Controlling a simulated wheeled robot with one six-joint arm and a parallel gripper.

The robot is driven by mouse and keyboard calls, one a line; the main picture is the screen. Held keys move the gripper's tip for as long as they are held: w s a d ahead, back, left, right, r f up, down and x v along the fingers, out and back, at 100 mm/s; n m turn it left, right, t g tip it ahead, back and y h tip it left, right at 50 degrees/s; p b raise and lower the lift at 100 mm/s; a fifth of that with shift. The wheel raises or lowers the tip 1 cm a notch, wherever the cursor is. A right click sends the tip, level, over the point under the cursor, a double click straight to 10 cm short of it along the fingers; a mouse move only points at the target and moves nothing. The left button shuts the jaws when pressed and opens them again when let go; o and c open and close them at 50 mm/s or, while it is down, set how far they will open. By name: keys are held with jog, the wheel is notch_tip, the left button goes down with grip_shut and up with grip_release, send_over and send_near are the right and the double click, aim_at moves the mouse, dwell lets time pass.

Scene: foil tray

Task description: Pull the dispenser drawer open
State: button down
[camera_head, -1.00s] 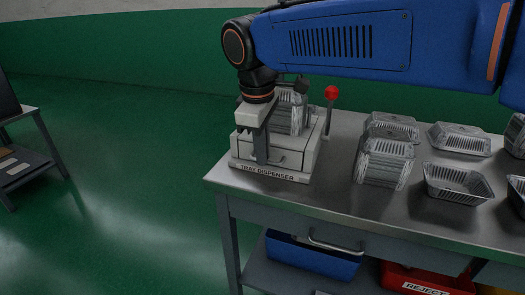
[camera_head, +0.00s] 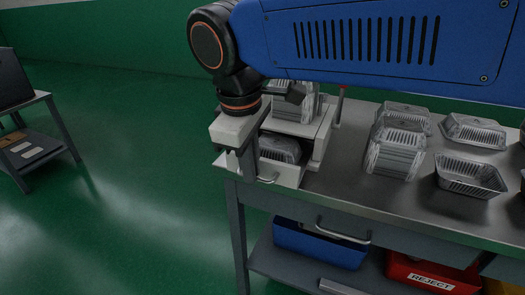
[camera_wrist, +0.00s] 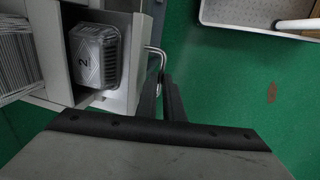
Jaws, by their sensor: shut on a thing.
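The tray dispenser (camera_head: 322,135) stands at the left end of the metal bench with a stack of foil trays (camera_head: 293,106) in its top. Its pale drawer (camera_head: 289,177) is slid out toward the front, and a foil tray (camera_head: 281,148) lies inside. In the wrist view the drawer (camera_wrist: 128,75) holds that tray (camera_wrist: 97,55), marked "2". My gripper (camera_wrist: 165,82) is shut on the bent metal drawer handle (camera_wrist: 154,54) at the drawer's front. In the head view my gripper (camera_head: 246,172) hides part of the drawer front and handle.
More foil trays (camera_head: 397,153) stand on the bench (camera_head: 345,195) to the right. Below are a blue bin (camera_head: 318,245) and a red REJECT bin (camera_head: 425,272). A side table (camera_head: 35,133) stands at far left. Green floor is clear between.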

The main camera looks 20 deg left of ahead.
jog(key=shift+s+a, duration=0.15)
jog(key=shift+s, duration=1.05)
jog(key=shift+s+a, duration=0.1)
jog(key=shift+s, duration=1.1)
jog(key=c, duration=1.9)
grip_release()
jog(key=shift+r, duration=0.15)
jog(key=s+r, duration=0.3)
jog(key=r, duration=1.4)
jog(key=shift+s+a, duration=0.1)
